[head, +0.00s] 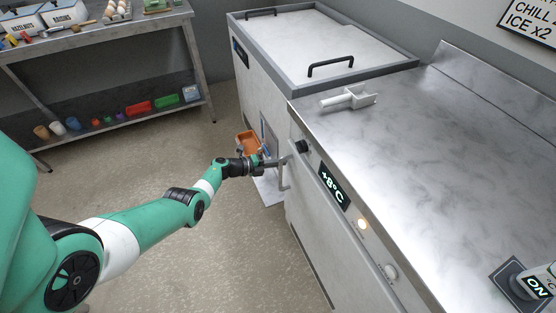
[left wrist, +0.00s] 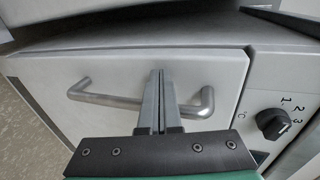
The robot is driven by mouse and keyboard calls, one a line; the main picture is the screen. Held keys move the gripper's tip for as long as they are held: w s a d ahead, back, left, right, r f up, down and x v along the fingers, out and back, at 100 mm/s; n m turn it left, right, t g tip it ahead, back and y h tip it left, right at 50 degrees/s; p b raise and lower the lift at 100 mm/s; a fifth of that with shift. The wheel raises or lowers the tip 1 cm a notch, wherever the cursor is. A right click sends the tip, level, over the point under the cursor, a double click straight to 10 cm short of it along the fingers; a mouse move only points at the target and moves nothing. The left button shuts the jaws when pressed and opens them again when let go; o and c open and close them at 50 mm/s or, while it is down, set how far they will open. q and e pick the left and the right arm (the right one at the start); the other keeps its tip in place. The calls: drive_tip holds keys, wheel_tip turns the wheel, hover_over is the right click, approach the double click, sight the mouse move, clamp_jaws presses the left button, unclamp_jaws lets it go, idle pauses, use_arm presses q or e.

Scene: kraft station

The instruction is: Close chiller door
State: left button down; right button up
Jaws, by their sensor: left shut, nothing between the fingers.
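The chiller (head: 320,205) is the pale cabinet under the steel worktop, with a lit +8°C display (head: 333,186) on its front. Its pale door (left wrist: 205,68) fills most of the left wrist view and carries a grey bar handle (left wrist: 112,100); the handle also shows edge-on in the head view (head: 284,178). The door looks flush or nearly flush with the frame; I cannot tell if it is fully shut. My left gripper (head: 281,162) is shut and empty. In the left wrist view its fingertips (left wrist: 160,75) overlap the handle and point at the door face. My right gripper is out of view.
A black dial (left wrist: 273,124) sits right of the door. A lidded chest (head: 330,45) and an orange bin (head: 247,141) stand beyond. A shelf table (head: 100,30) is at back left. Floor between is clear.

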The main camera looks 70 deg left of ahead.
use_arm(q)
drive_tip(key=f+p+v, duration=0.1)
drive_tip(key=p+v, duration=0.5)
drive_tip(key=v, duration=0.7)
drive_tip(key=shift+s+d, duration=0.15)
drive_tip(key=shift+s, duration=0.2)
